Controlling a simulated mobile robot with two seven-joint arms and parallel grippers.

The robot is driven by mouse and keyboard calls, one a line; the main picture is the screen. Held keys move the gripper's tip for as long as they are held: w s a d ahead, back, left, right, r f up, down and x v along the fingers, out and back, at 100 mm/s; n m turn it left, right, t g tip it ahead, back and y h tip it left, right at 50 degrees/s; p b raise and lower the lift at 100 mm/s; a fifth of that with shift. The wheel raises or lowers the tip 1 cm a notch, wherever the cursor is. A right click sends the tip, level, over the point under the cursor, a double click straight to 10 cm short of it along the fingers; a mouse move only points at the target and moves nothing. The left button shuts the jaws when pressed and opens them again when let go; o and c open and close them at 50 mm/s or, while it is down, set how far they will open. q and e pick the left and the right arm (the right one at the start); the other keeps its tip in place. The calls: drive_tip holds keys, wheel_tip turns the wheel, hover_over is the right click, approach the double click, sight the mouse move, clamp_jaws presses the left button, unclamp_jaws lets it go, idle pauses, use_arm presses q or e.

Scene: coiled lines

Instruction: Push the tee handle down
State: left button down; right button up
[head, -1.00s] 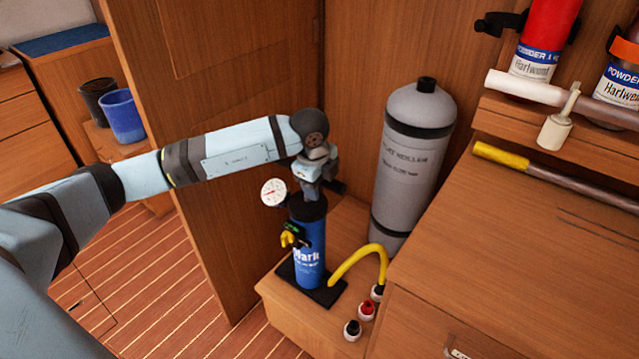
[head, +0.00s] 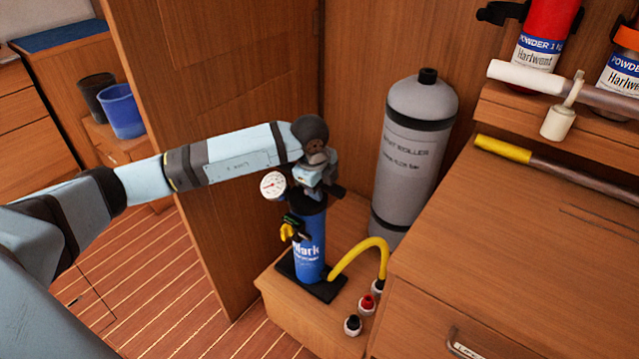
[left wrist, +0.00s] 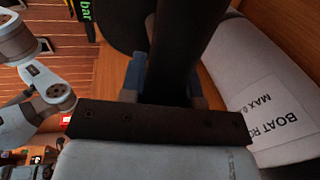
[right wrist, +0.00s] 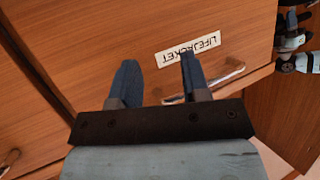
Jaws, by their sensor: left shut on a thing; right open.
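The blue hand pump (head: 310,246) stands upright on a black foot plate on a low wooden ledge. Its black tee handle (head: 338,190) is low, close above the pump top, with one end showing right of my gripper. My left gripper (head: 311,188) reaches down from above and is shut on the tee handle. In the left wrist view the dark handle bar (left wrist: 186,50) runs between the blue fingers. The grip hides the middle of the handle and the rod. My right gripper (right wrist: 160,75) is open and empty in front of a drawer.
A round white gauge (head: 272,185) sits left of the pump top. A yellow hose (head: 358,252) arches to the right near several capped fittings. A grey cylinder (head: 412,150) stands behind. A wooden panel (head: 220,120) is close on the left. The drawer has a LIFEJACKET label (right wrist: 188,47).

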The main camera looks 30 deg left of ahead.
use_arm(q)
drive_tip(key=c, duration=0.9)
unclamp_jaws()
drive_tip(key=shift+f, duration=0.3)
drive_tip(key=shift+c, duration=0.2)
drive_tip(key=shift+o, duration=0.5)
drive_tip(key=shift+r, duration=0.1)
use_arm(e)
drive_tip(key=shift+f, duration=0.3)
use_arm(q)
drive_tip(key=shift+s+r, duration=0.1)
drive_tip(key=shift+r, duration=0.4)
drive_tip(key=p+v, duration=0.2)
drive_tip(key=v, duration=1)
drive_tip(key=shift+r+p, duration=0.35)
drive_tip(key=shift+r, duration=0.05)
use_arm(e)
drive_tip(key=shift+s+d+f+g+h, duration=0.45)
drive_tip(key=shift+d+f+g+h, duration=0.05)
drive_tip(key=shift+d+f, duration=0.1)
drive_tip(key=shift+a+r, duration=0.15)
use_arm(q)
drive_tip(key=shift+s+f, duration=0.1)
